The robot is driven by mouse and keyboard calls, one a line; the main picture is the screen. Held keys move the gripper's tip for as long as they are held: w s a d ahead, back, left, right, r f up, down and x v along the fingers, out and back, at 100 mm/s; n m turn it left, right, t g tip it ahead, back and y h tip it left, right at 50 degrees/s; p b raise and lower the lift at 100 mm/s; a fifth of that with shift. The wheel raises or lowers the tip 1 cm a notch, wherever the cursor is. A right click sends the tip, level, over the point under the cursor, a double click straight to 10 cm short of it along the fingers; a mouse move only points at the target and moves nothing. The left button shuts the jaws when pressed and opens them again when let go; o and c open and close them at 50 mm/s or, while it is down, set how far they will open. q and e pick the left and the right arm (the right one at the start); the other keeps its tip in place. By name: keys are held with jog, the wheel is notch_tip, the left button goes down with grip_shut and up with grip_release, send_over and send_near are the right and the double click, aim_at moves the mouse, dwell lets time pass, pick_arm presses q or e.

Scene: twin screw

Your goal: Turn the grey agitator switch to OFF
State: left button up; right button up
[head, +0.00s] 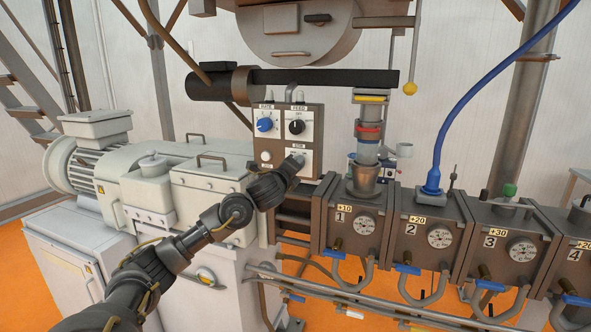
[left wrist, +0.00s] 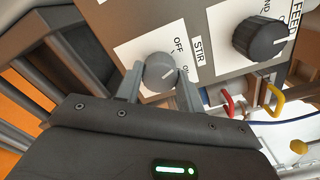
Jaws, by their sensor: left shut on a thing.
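The grey agitator switch (left wrist: 159,73) is a round knob on a white plate labelled STIR, with OFF and ON marks, in the left wrist view. Its pale pointer line seems to lie toward the ON side. My left gripper (left wrist: 157,84) is shut on the knob, with one finger on each side of it. In the head view my left gripper (head: 291,168) reaches the lower right of the grey control panel (head: 280,141) and mostly hides the switch. My right gripper is in neither view.
Above the switch sits the black FEED knob (head: 296,127), close by in the left wrist view. The blue RATE knob (head: 265,125) is at upper left, with a white button (head: 266,156) below it. Numbered grey barrel sections (head: 430,208) stand to the right.

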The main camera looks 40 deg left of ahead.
pick_arm(q)
jog(key=shift+a+r+n, duration=0.1)
jog(key=shift+r+n, duration=0.15)
jog(key=shift+n, duration=0.65)
jog(key=o, duration=1)
jog(key=shift+w+f, duration=0.15)
jog(key=shift+w, duration=0.05)
jog(key=b+v, duration=0.1)
jog(key=v, duration=1)
jog(key=shift+w, duration=0.1)
